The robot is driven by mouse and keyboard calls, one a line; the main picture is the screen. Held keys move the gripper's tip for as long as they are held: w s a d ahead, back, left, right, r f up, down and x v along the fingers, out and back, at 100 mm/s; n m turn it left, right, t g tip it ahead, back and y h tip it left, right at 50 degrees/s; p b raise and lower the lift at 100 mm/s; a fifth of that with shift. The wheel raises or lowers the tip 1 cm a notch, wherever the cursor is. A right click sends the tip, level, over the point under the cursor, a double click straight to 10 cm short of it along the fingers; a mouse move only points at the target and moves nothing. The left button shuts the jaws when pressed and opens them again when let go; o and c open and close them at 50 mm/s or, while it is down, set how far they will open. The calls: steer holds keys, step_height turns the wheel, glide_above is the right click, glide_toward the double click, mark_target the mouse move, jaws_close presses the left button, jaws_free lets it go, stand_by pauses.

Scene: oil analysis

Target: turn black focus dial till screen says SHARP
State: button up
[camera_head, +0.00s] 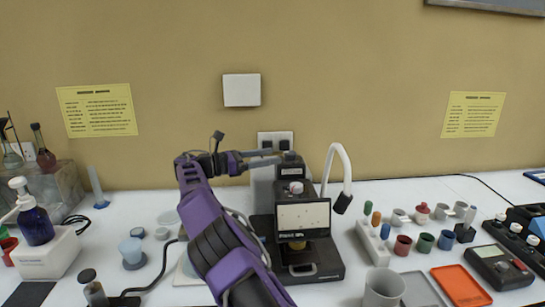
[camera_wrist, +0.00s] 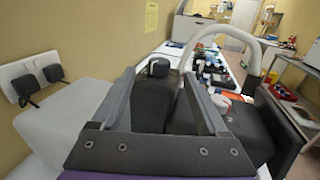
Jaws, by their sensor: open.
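The black focus dial (camera_wrist: 159,67) sits on top of a dark upright column in the wrist view. In the head view the likely dial (camera_head: 290,156) is a small dark shape at the top of the microscope (camera_head: 305,262). My gripper (camera_wrist: 160,74) is open, with one finger on each side of the dial and a visible gap to each. In the head view my gripper (camera_head: 272,158) reaches in from the left at the height of the microscope's top. The screen (camera_head: 303,216) on the microscope's front is pale with small dark specks. Small lettering beneath it is too small to read.
A white curved lamp arm (camera_head: 344,165) stands just right of the microscope. A wall socket (camera_head: 275,141) with black plugs is behind. A grey cup (camera_head: 383,288), colored small cups and an orange tray (camera_head: 460,286) crowd the right. A blue pump bottle (camera_head: 35,222) stands left.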

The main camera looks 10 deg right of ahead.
mark_target(289, 153)
steer(key=s+a+n+t+y+b, duration=0.2)
steer(key=s+a+n+t, duration=0.25)
steer(key=s+a, duration=0.25)
steer(key=shift+m+t, duration=0.35)
steer(key=shift+m, duration=0.1)
steer(key=x, duration=1.7)
steer(key=shift+f, duration=0.25)
jaws_close()
steer(key=shift+r, duration=0.1)
